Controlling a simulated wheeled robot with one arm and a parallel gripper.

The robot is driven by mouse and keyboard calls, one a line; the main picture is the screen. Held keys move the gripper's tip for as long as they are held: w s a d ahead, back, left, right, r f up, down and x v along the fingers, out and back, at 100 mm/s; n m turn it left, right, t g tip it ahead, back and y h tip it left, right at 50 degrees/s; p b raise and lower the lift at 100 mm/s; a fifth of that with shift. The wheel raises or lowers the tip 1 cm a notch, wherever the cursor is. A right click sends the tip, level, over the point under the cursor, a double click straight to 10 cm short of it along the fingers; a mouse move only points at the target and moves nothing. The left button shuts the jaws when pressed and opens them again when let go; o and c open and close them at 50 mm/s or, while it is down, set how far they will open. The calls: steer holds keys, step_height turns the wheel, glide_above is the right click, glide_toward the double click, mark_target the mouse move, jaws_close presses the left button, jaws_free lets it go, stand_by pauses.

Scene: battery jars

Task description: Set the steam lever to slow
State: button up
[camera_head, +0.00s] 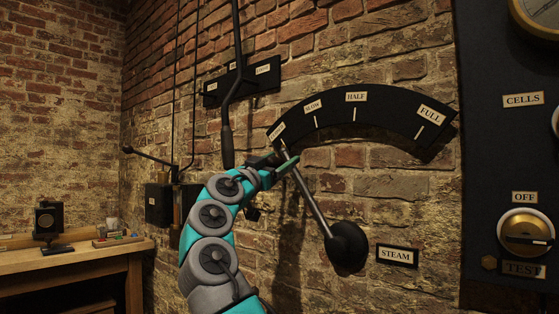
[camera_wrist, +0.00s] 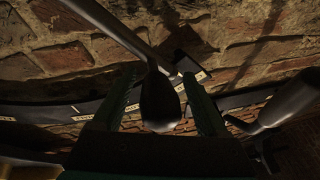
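My gripper (camera_head: 283,165) is at the lever's upper end. In the wrist view the lever's dark handle (camera_wrist: 160,104) sits between my two spread fingers (camera_wrist: 160,92), with a gap showing on the left side. Contact on the right is unclear.
A black hanging lever (camera_head: 227,145) stands close left of my gripper, and another lever (camera_head: 150,157) farther left. A wooden bench (camera_head: 75,255) stands at the left.

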jaws_close()
stand_by(0.4)
stand_by(0.9)
